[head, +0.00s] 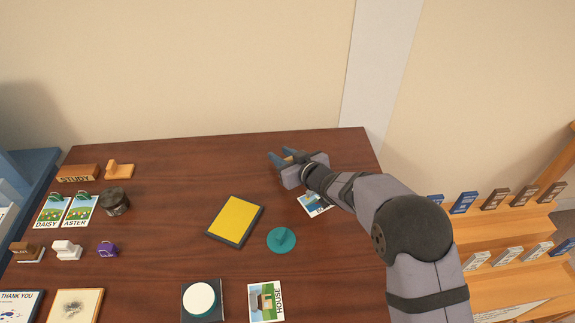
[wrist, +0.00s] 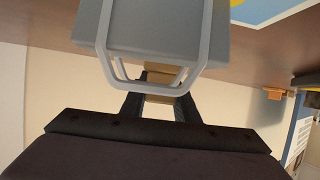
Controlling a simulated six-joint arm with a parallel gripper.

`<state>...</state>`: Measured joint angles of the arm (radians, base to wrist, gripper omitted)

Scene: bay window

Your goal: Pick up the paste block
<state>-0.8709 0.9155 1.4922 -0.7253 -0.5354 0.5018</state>
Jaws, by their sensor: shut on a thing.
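My gripper (head: 287,156) is at the far right part of the dark wooden table, near its back edge. It is shut on a small tan block (wrist: 160,74), which shows between the dark fingers in the wrist view. Only a little of this block shows in the head view, between the fingertips. No lettering on it can be read, so the pictures do not confirm that it is the paste block. I cannot tell whether it touches the table.
A blue picture card (head: 313,204) lies just below my gripper. A yellow pad (head: 235,219) and a teal knobbed disc (head: 281,240) lie nearer. The STUDY block (head: 77,173), a dark round jar (head: 115,202) and cards stand left. The back middle of the table is clear.

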